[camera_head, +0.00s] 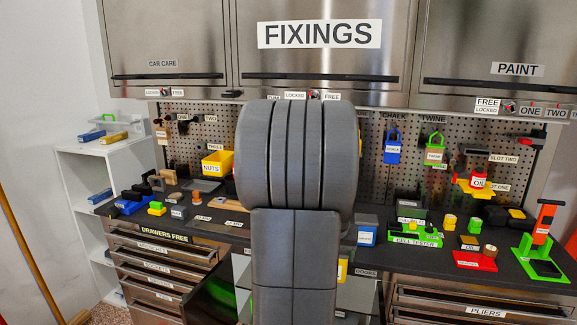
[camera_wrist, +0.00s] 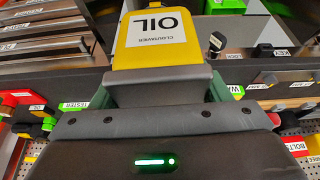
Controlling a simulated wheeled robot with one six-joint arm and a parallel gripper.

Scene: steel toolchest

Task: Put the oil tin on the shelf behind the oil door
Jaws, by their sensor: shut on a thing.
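The oil tin (camera_wrist: 158,50) is yellow with a white label reading OIL, upside down in the wrist view. My gripper (camera_wrist: 160,88) is shut on the tin, which sits between its fingers at the top middle of that view. In the head view my own arm fills the centre and hides the gripper and the tin. No door marked OIL can be made out in either view. The area under the bench behind my arm is mostly hidden.
Upper cabinets marked CAR CARE (camera_head: 165,45), FIXINGS (camera_head: 320,65) and PAINT (camera_head: 500,55) look shut. The dark worktop carries many small items, including a green cell tester tray (camera_head: 415,240) and a red tray (camera_head: 475,262). Drawers (camera_head: 160,248) stand lower left.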

